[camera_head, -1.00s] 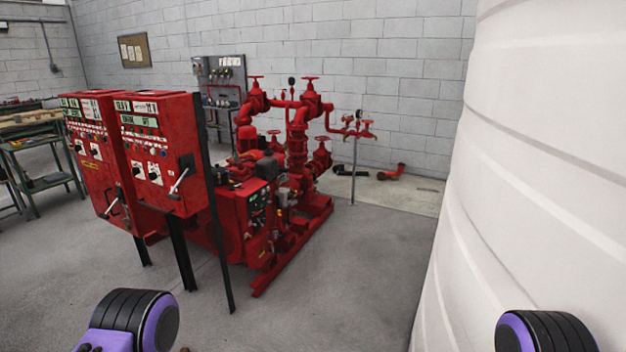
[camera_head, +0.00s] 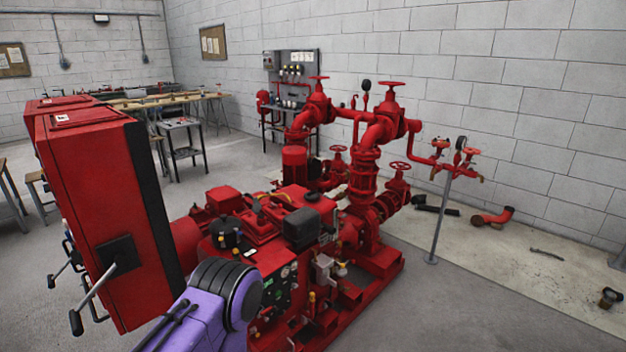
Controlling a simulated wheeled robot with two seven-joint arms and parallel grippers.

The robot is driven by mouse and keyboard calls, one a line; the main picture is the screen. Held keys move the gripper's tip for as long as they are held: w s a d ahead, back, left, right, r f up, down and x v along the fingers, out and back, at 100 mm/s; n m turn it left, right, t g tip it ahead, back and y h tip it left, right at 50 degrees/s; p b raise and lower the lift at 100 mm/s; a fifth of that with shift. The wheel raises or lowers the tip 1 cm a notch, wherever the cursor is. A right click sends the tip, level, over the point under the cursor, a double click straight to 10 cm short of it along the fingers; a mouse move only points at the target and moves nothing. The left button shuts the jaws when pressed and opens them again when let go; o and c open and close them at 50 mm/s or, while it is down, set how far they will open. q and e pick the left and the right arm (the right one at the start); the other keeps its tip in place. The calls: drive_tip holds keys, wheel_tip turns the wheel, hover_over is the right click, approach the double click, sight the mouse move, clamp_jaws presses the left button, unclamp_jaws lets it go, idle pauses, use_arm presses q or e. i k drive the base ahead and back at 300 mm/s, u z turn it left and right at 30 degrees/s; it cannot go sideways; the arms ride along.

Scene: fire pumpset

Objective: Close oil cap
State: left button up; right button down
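The red pumpset engine (camera_head: 275,245) stands ahead of me on the floor, with a black box (camera_head: 302,228) and several small dark and yellow fittings on it. The oil cap is too small to pick out with certainty among these parts. A purple and black link of my own arm is at the bottom, in front of the engine's lower left side, and hides part of it. Neither of my grippers is in view.
Red control cabinets (camera_head: 100,205) with protruding handles stand close at the left. Red pipes with valve wheels (camera_head: 391,88) rise behind the engine. A thin gauge stand (camera_head: 439,220) is to the right. Floor at the lower right is mostly clear.

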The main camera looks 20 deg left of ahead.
sight(256, 207)
drive_tip(key=i, duration=1.25)
drive_tip(key=u, duration=0.15)
